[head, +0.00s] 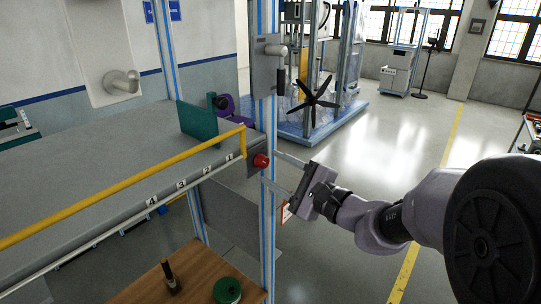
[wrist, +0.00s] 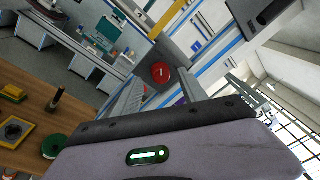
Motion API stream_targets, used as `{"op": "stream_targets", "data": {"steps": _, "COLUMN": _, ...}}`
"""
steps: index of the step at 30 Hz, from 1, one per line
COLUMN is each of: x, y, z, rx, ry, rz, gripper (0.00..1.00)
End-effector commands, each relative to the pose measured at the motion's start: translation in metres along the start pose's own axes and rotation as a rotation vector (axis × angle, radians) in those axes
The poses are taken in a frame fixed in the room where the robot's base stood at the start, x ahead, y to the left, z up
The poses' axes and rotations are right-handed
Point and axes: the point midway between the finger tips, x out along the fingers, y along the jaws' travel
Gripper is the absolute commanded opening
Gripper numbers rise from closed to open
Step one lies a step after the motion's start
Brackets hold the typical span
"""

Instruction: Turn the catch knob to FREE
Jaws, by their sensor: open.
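A round red knob (head: 261,160), which I take to be the catch knob, sits on a grey block at the end of the shelf rail, beside the blue-striped post. The wrist view shows the red knob (wrist: 161,72) face-on with a short pale mark on it. No FREE lettering is readable. My gripper (head: 270,168) is open and empty, its two thin fingers pointing left towards the knob, one higher and one lower. I cannot tell whether they touch it.
A yellow rail (head: 130,184) runs along the grey shelf, above number tags 1 to 4. The upright post (head: 267,220) stands close to my fingers and carries a grey box (head: 268,68). A wooden bench (head: 205,280) with a green round part (head: 227,290) is below. Open floor lies right.

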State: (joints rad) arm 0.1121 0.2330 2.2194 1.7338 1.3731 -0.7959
Motion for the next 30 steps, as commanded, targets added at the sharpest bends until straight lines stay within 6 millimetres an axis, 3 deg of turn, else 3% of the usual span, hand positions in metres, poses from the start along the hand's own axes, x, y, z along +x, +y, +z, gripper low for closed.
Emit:
{"op": "stream_targets", "data": {"steps": 4, "x": 0.019, "y": -0.001, "z": 0.001, "rx": 0.001, "ry": -0.001, "rz": 0.000, "gripper": 0.50}}
{"op": "stream_targets", "data": {"steps": 13, "x": 0.024, "y": 0.000, "z": 0.000, "rx": 0.000, "ry": 0.000, "rz": -0.001, "gripper": 0.50}}
{"op": "stream_targets", "data": {"steps": 21, "x": 0.023, "y": 0.000, "z": 0.000, "rx": 0.000, "ry": 0.000, "rz": -0.001, "gripper": 0.00}}
{"op": "stream_targets", "data": {"steps": 30, "x": 0.023, "y": -0.001, "z": 0.000, "rx": 0.026, "ry": 0.002, "rz": 0.002, "gripper": 0.00}}
